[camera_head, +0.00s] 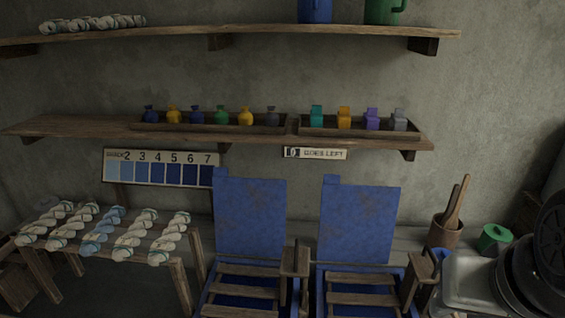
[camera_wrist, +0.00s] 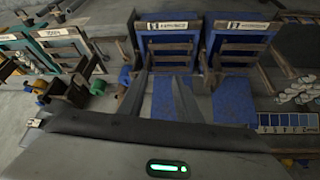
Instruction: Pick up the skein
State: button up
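Several twisted skeins lie side by side on a wooden slatted stand at the left of the head view. Most are off-white; the middle one is a light blue skein (camera_head: 103,231), with white skeins (camera_head: 135,234) beside it. More white skeins (camera_head: 92,23) lie on the top shelf. Skeins (camera_wrist: 297,90) also show at the right edge of the wrist view. My gripper (camera_wrist: 163,78) shows in the wrist view with its two grey fingers apart and nothing between them. It is well away from the skeins. I do not see my gripper in the head view.
Two blue-backed chair-like frames (camera_head: 250,217) stand right of the stand (camera_head: 180,275). A shade card (camera_head: 160,168) hangs above the skeins. The middle shelf (camera_head: 70,127) holds small bottles and blocks in trays. A pot with sticks (camera_head: 444,233) and a green lidded pot (camera_head: 493,238) stand at right.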

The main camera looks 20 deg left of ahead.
aim_at(90, 245)
jog(key=k+j+u, duration=0.1)
jog(key=u, duration=0.25)
jog(key=j+u, duration=0.35)
jog(key=k+j+u, duration=0.1)
jog(key=u, duration=1.05)
jog(key=z, duration=0.3)
jog(key=i+j+z, duration=0.15)
jog(key=z, duration=0.15)
jog(key=i+j+z, duration=0.1)
jog(key=j+z, duration=0.2)
jog(key=i+j+z, duration=0.1)
jog(key=j+z, duration=0.2)
jog(key=j, duration=0.15)
jog(key=i+j+z, duration=0.15)
jog(key=j, duration=0.4)
jog(key=j+z, duration=0.1)
jog(key=j, duration=0.45)
jog(key=i+j, duration=0.1)
jog(key=j, duration=0.55)
jog(key=i+j, duration=0.1)
jog(key=j, duration=0.55)
